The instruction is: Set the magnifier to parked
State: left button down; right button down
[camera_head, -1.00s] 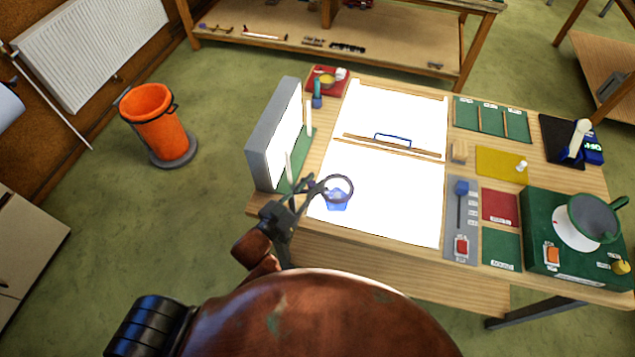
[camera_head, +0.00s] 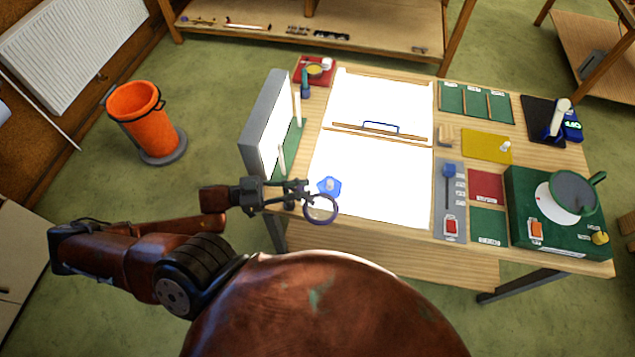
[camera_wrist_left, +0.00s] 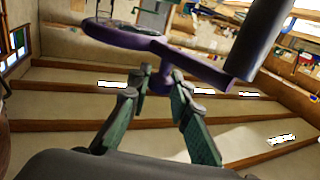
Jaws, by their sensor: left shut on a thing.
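The magnifier is a dark purple ring (camera_head: 320,221) in the head view, at the front left edge of the white lit panel (camera_head: 385,195). A blue piece (camera_head: 329,187) lies on the panel just behind the ring. My left gripper (camera_head: 300,192) comes in from the left and is shut on the magnifier, next to its ring. In the left wrist view, the purple magnifier (camera_wrist_left: 125,36) crosses beyond my left fingertips (camera_wrist_left: 157,84), and a purple stub sits between them. The exact grip contact is partly hidden. My right gripper is not in view.
An upright grey-framed light box (camera_head: 252,126) stands at the table's left. A wooden bar with a blue outline piece (camera_head: 380,127) crosses the panel. Right of it are a grey switch plate (camera_head: 450,200), green trays (camera_head: 476,101) and a green machine (camera_head: 540,215). An orange bin (camera_head: 137,115) stands left.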

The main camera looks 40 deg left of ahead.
pick_arm(q)
jog(key=shift+s+a+f+m+g+h, duration=0.15)
jog(key=shift+s+m+g+h, duration=0.25)
jog(key=shift+g, duration=0.3)
jog(key=shift+s+a+m+g+h+b, duration=0.15)
jog(key=shift+s+m+g+h+b, duration=0.45)
jog(key=shift+m+g, duration=0.65)
jog(key=shift+s+a+m+g+h+b, duration=0.3)
jog(key=shift+m+g+h+b, duration=0.55)
jog(key=shift+g, duration=0.75)
jog(key=shift+s+a+m+g+h+b, duration=0.1)
jog(key=shift+s+m+g+h+b, duration=0.5)
jog(key=shift+m+g, duration=0.7)
jog(key=shift+g, duration=0.25)
jog(key=c, duration=1.8)
grip_release()
jog(key=shift+o, duration=0.2)
jog(key=s+a, duration=0.1)
jog(key=a, duration=1.1)
jog(key=shift+s, duration=0.35)
